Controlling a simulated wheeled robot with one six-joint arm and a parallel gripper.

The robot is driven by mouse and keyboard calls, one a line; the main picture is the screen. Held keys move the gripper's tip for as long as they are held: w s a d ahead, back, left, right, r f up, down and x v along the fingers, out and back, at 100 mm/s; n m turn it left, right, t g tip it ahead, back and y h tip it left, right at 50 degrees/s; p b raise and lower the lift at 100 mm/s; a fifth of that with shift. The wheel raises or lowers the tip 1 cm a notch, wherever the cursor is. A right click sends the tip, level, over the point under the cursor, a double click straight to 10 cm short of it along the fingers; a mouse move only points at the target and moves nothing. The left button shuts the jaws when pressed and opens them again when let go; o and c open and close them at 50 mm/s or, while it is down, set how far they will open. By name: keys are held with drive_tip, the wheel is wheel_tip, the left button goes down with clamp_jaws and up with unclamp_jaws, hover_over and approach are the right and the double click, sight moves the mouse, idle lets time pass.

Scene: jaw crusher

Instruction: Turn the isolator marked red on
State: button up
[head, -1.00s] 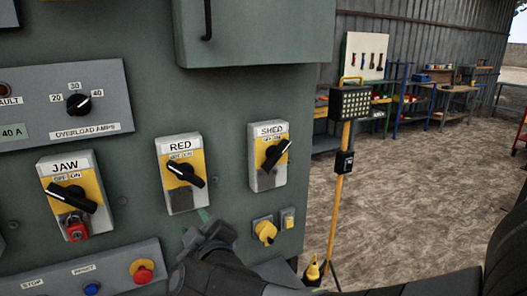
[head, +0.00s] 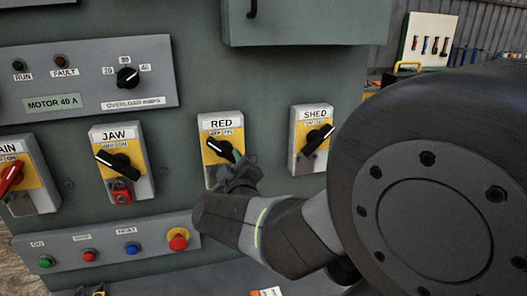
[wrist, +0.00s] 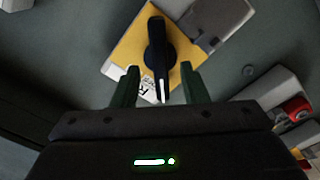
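The isolator marked RED (head: 211,172) is a grey box with a yellow plate on the panel, between JAW and SHED. Its black handle (head: 216,146) slants from upper left to lower right. The lower right of the box is partly hidden by my gripper (head: 238,164). In the wrist view the handle (wrist: 156,45) points down the picture, with a white line near its end, over the yellow plate (wrist: 128,47). My gripper (wrist: 159,86) is open, with one finger on each side of the handle's end and visible gaps between.
The JAW isolator (head: 138,174) with a red padlock (head: 121,192) is to the left, and a red-handled isolator (head: 10,178) further left. The SHED isolator (head: 309,141) is close on the right. A push-button box (head: 105,248) juts out below. A cabinet (head: 300,22) overhangs above.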

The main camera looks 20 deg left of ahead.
sight(228, 157)
drive_tip(key=shift+x, duration=2.55)
clamp_jaws()
